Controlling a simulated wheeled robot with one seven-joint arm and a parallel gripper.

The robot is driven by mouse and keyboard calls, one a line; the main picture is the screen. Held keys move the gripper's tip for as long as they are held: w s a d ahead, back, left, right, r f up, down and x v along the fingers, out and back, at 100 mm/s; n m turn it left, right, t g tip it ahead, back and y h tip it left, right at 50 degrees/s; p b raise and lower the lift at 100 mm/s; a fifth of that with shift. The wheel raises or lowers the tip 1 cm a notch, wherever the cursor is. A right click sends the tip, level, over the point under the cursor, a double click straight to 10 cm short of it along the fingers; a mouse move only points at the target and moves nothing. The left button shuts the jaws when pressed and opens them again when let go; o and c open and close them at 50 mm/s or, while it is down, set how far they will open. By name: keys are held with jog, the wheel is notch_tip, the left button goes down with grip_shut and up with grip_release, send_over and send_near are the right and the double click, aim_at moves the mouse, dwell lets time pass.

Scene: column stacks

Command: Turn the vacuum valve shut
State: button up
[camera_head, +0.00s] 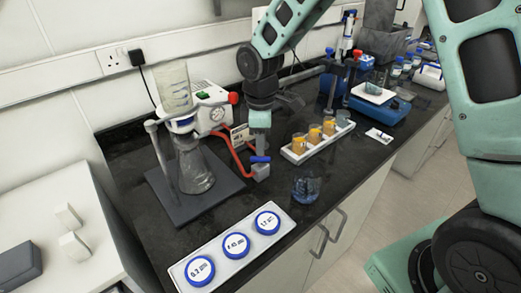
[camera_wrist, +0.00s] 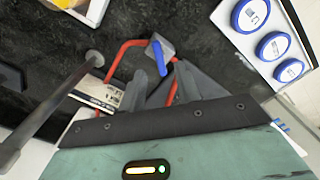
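The vacuum valve is a small grey block (camera_head: 261,171) with a blue lever (camera_head: 260,159), set in a red tube (camera_head: 238,158) on the black bench. In the wrist view the lever (camera_wrist: 158,58) lies over the block (camera_wrist: 163,45), pointing down towards my fingers. My gripper (camera_head: 261,144) hangs just above and behind the valve, pointing down. In the wrist view its two grey fingers (camera_wrist: 172,82) are apart with nothing held between them.
A glass filter flask (camera_head: 194,170) on a dark stand is left of the valve, with a white pump (camera_head: 205,112) behind. A rack of amber cups (camera_head: 298,156) and a blue-filled beaker (camera_head: 306,187) stand to the right. A tray of blue-rimmed dishes (camera_head: 283,228) lies in front.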

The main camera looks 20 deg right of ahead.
aim_at(260, 161)
jog(key=shift+f, duration=2)
grip_shut()
jog(key=m, duration=0.4)
jog(key=shift+m, duration=2.9)
